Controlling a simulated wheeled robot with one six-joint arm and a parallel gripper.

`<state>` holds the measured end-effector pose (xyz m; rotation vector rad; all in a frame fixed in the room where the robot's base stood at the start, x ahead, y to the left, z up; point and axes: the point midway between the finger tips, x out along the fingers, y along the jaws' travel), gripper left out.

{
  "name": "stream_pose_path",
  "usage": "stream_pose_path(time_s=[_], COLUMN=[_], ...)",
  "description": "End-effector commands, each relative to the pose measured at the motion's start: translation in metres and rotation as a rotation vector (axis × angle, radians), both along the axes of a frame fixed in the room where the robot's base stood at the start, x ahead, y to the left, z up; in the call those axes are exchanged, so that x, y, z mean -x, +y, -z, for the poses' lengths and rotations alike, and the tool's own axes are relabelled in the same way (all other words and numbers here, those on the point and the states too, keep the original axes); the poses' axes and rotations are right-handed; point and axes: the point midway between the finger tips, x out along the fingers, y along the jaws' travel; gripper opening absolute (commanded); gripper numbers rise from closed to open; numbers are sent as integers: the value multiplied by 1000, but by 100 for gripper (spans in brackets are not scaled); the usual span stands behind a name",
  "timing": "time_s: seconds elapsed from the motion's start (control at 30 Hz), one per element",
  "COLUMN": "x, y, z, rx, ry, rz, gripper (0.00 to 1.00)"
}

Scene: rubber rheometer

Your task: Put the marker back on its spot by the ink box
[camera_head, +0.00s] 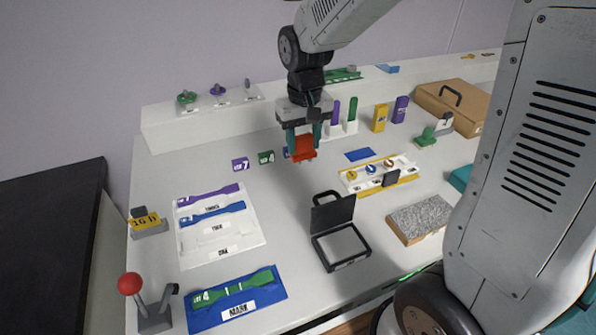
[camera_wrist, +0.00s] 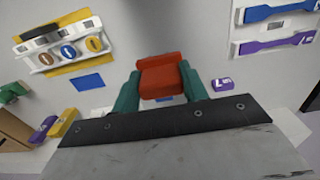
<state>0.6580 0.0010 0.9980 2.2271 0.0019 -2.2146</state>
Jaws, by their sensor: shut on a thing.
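My gripper (camera_head: 303,138) is shut on a red block (camera_head: 304,149), perhaps the marker, and holds it above the white bench. In the wrist view the red block (camera_wrist: 160,78) sits between the two teal fingers (camera_wrist: 158,92). An open black box (camera_head: 340,247) with a pale pad, perhaps the ink box, stands on the bench below and to the right of my gripper in the head view. A flat blue patch (camera_head: 360,155) lies to the right of my gripper; it also shows in the wrist view (camera_wrist: 88,82).
A yellow tray (camera_head: 350,184) with round pieces stands behind the black box. A yellow block (camera_head: 380,118) and a purple block (camera_head: 401,109) stand near the back ledge. A grey rough slab (camera_head: 419,219) lies right of the box.

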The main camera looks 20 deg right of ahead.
Motion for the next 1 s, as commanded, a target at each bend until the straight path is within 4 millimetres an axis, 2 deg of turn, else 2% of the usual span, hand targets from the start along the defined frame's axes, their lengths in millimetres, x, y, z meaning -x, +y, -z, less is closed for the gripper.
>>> stream_pose_path(time_s=[0.03,0.2,0.43,0.6,1.0], x=[2,1,1,1,1], y=[0,0,0,-1,-1], z=[12,41,59,84,91], rx=[1,0,0,0,0], ry=[7,5,4,6,3], rz=[0,-1,0,2,1], gripper=[29,29,29,29,29])
